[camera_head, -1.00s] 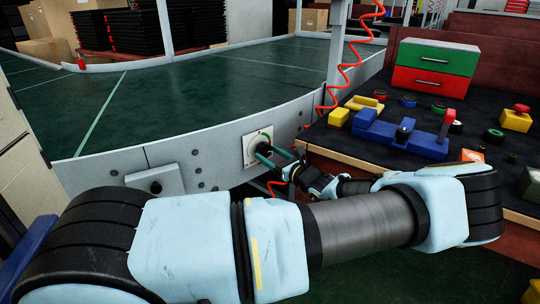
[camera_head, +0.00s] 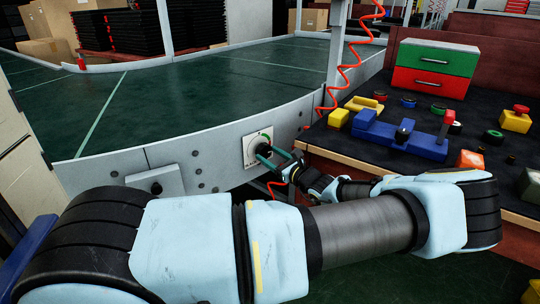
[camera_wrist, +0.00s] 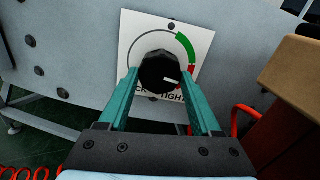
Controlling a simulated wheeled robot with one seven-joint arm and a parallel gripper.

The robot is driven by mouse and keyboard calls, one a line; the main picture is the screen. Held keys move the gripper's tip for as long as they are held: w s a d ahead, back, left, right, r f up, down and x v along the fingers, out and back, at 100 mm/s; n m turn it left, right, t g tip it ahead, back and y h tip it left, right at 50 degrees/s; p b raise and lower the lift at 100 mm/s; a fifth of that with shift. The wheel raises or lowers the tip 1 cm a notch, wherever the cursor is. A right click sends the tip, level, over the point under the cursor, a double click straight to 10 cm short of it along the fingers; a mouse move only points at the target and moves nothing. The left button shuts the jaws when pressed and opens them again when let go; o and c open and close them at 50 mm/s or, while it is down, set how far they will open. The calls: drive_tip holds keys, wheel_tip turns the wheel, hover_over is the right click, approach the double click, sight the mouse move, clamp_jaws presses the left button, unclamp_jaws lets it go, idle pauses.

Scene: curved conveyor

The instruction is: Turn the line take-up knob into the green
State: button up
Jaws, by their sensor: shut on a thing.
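The take-up knob (camera_wrist: 158,66) is black and round, with a white pointer mark (camera_wrist: 172,80) aimed to the lower right in the wrist view. It sits on a white dial plate (camera_wrist: 132,30) with a thin dark arc, a green band (camera_wrist: 186,48) at upper right and a red band (camera_wrist: 191,71) below that. The mark is outside the green band. My gripper (camera_wrist: 160,77) has its teal fingers on both sides of the knob, shut on it. In the head view the dial plate (camera_head: 250,153) is on the conveyor's side, with my gripper (camera_head: 268,153) partly hiding the knob.
The curved conveyor (camera_head: 190,95) has a grey metal side wall. A workbench (camera_head: 333,154) with red and green drawers and several coloured parts stands close on the right. A red coiled hose (camera_head: 346,70) hangs beside the post. A grey box (camera_head: 155,181) juts from the wall at left.

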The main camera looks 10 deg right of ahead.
drive_tip(key=n+p, duration=0.1)
drive_tip(key=n, duration=0.9)
drive_tip(key=shift+n, duration=0.4)
idle(0.4)
drive_tip(key=o, duration=1.4)
drive_tip(key=shift+c, duration=0.2)
drive_tip(key=shift+d, duration=0.1)
drive_tip(key=b+v, duration=0.1)
drive_tip(key=v, duration=0.9)
drive_tip(key=shift+s+d, duration=0.15)
drive_tip(key=shift+s, duration=0.2)
